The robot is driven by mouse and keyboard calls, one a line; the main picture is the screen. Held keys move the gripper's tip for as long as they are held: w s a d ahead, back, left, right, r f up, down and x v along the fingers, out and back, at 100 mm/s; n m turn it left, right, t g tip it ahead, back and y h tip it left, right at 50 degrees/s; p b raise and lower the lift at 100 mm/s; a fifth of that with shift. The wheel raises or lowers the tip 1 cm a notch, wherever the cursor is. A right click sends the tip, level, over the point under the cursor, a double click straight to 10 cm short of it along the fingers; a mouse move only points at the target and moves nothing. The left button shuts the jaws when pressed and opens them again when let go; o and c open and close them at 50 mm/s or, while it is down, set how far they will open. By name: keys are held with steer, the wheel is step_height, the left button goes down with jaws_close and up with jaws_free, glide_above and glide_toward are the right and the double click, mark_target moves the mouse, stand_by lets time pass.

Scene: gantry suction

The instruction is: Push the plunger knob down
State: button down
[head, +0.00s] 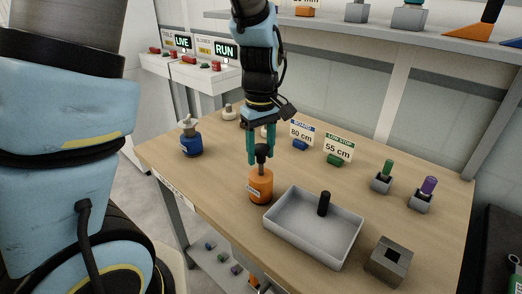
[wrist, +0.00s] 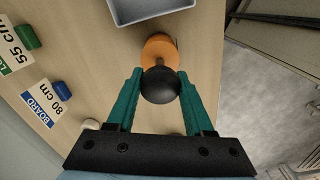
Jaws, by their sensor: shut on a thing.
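The plunger knob (head: 262,151) is a black ball on a thin grey stem above an orange canister (head: 261,187). The canister stands upright on the wooden table. In the wrist view the black knob (wrist: 160,88) sits between the two green fingers, with the orange canister (wrist: 159,48) beyond it. My gripper (head: 261,160) reaches down from above and is shut on the knob, one finger on each side. A length of stem shows between the knob and the canister top, so the knob stands clear of it.
A grey tray (head: 282,239) with a black peg lies right of the canister. A grey block (head: 388,262) sits by the front edge. A blue bottle (head: 190,140) stands at left. Sign cards (head: 339,149) and small holders (head: 381,184) stand behind and to the right.

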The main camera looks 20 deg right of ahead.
mark_target(261, 162)
step_height(261, 162, down, 3)
steer(key=shift+f+b, duration=0.2)
steer(key=shift+b, duration=0.65)
steer(key=shift+c, duration=1.4)
jaws_free()
steer(key=shift+r, duration=0.1)
step_height(261, 162, up, 11)
steer(key=shift+f+b, duration=0.1)
steer(key=shift+b, duration=0.6)
steer(key=shift+a, duration=0.1)
